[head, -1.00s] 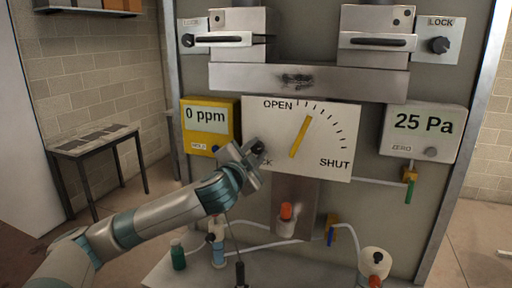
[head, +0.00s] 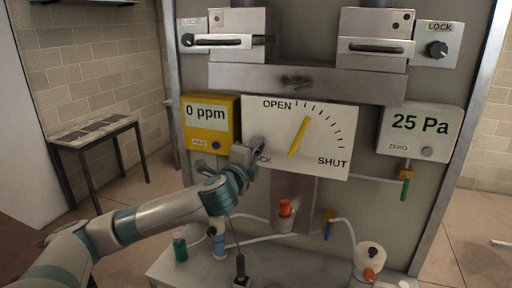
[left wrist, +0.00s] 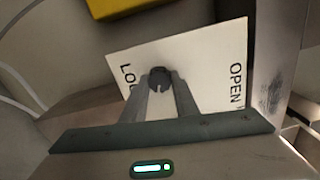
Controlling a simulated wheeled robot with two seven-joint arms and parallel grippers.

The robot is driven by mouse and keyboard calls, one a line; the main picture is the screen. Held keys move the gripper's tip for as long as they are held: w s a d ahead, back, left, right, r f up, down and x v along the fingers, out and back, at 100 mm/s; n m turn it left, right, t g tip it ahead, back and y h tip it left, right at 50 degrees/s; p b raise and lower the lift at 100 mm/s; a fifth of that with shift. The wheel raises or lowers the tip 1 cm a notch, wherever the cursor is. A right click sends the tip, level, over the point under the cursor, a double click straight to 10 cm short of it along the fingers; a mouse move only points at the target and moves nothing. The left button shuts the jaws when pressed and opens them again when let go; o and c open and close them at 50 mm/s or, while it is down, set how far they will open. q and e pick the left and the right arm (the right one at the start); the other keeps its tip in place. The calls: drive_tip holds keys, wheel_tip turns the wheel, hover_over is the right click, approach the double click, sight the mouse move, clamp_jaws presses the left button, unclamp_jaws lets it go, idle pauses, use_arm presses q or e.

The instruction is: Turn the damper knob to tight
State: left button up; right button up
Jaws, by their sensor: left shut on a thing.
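The white damper plate (head: 330,120) is on the grey panel, with OPEN, SHUT and a tick scale. Its yellow pointer (head: 299,137) stands upright, tilted a little right, between OPEN and SHUT. My left gripper (head: 252,150) is at the plate's lower left, by the partly covered LOCK lettering. In the left wrist view the fingertips of my left gripper (left wrist: 160,88) are shut on a small dark round knob (left wrist: 159,76) on the plate (left wrist: 205,62). The knob is mostly hidden by the gripper in the head view. My right gripper is not in view.
A yellow 0 ppm meter (head: 211,123) is left of the plate, and a 25 Pa gauge (head: 421,132) is right. Two handled metal boxes (head: 376,48) are above. A shelf (head: 170,270) below holds a green bottle (head: 180,247) and hoses. A side table (head: 95,130) stands left.

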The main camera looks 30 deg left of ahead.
use_arm(q)
drive_tip(key=shift+f, duration=0.1)
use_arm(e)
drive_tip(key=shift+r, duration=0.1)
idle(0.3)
use_arm(q)
drive_tip(key=o, duration=1.1)
drive_tip(key=shift+c, duration=0.2)
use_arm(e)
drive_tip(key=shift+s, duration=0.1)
